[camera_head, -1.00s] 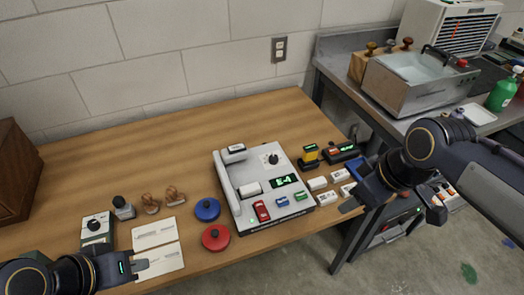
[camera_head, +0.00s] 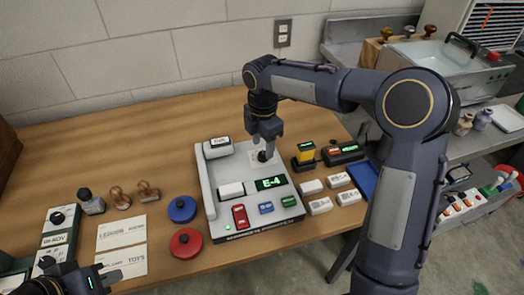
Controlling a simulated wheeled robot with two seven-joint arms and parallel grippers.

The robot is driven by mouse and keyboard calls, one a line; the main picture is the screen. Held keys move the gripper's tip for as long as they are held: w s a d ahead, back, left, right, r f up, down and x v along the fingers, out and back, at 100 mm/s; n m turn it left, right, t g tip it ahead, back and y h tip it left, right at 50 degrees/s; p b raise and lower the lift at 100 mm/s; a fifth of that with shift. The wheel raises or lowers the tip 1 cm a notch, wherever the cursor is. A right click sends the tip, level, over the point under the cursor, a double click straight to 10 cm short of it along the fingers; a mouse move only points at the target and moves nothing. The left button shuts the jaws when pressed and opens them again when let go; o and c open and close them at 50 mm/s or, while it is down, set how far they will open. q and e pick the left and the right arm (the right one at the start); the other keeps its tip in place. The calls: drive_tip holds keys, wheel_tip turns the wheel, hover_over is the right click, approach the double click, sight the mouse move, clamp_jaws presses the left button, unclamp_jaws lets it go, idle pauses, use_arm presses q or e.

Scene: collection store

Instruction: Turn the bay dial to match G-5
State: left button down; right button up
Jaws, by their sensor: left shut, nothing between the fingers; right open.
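The grey console (camera_head: 212,190) lies on the wooden table, with a lit green display (camera_head: 271,183) that reads E-4. Its dark dial (camera_head: 262,156) sits on the upper right of the console top, partly hidden by my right gripper. My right gripper (camera_head: 265,151) is open and points down at the dial, its fingers close about it; I cannot tell whether they touch it. My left gripper (camera_head: 112,277) is shut and empty at the lower left, near the paper cards.
A red knob (camera_head: 186,242) and a blue knob (camera_head: 181,209) stand left of the console. Stamps (camera_head: 120,198) and cards (camera_head: 120,231) lie further left. White blocks (camera_head: 320,205), a yellow-topped device (camera_head: 305,153) and a blue tray (camera_head: 363,178) are to the right.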

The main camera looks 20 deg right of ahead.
sight(263, 154)
drive_tip(key=shift+f, duration=1.5)
drive_tip(key=c, duration=1)
drive_tip(key=shift+o, duration=0.2)
